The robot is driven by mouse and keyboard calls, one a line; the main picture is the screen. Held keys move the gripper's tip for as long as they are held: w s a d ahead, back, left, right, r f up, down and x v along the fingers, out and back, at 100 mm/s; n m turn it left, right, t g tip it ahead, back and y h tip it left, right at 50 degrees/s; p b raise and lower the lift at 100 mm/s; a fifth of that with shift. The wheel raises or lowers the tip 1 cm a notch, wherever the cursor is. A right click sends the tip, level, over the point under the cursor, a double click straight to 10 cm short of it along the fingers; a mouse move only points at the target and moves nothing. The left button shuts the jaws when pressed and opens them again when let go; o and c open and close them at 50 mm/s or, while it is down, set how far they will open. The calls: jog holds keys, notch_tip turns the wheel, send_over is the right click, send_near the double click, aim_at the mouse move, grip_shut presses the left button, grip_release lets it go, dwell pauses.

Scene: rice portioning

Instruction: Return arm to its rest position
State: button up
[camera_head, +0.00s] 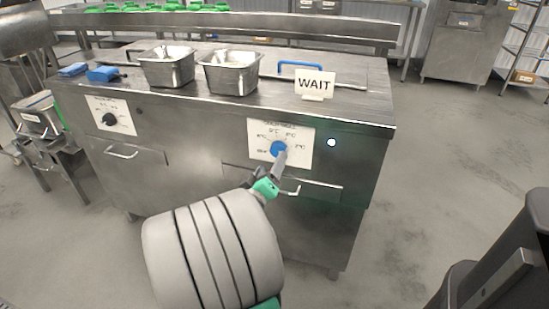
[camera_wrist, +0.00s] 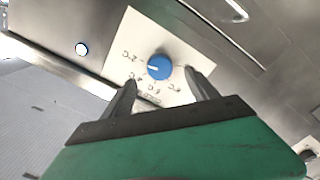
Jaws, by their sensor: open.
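My gripper (camera_wrist: 160,95) is open in front of the steel counter's control panel. In the wrist view its two dark fingers are spread, one on each side of a blue dial (camera_wrist: 159,67) on a white labelled plate (camera_wrist: 185,92). No contact between the fingers and the dial shows in this view. In the head view my gripper (camera_head: 277,172) overlaps the lower part of the blue dial (camera_head: 278,148), and my arm reaches up to it from the bottom.
The steel counter (camera_head: 200,108) holds two metal pans (camera_head: 167,67) (camera_head: 231,72), a WAIT sign (camera_head: 315,83) and blue items (camera_head: 104,74) at left. A black dial (camera_head: 109,119) sits on another plate. A drawer handle (camera_head: 290,189) is close to my gripper. Floor (camera_head: 450,160) at right is clear.

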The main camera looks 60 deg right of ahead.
jog(key=shift+s+a, duration=0.15)
jog(key=shift+a, duration=0.75)
jog(key=w+a+r+t+y+p, duration=0.1)
jog(key=w+a+r+y+p, duration=0.35)
jog(key=a+p, duration=0.25)
jog(key=w+a+r+n+t+y+p, duration=0.1)
jog(key=w+a+r+y+p, duration=0.2)
jog(key=w+a+p, duration=0.3)
jog(key=w+a+r+y+p, duration=0.4)
jog(key=a+p, duration=0.3)
jog(key=s+a+r+n+y+p, duration=0.1)
jog(key=a+r+n+y+p, duration=0.2)
jog(key=a, duration=0.8)
jog(key=s+a+r+n+g+y+p, duration=0.1)
jog(key=a+r+p, duration=0.4)
jog(key=a, duration=0.5)
notch_tip(320, 180, up, 2)
jog(key=s+n+y, duration=0.1)
jog(key=n+y, duration=0.1)
jog(key=shift+s+a+r+n+g+p, duration=0.2)
jog(key=shift+a+n+g+p, duration=0.1)
jog(key=shift+a, duration=0.1)
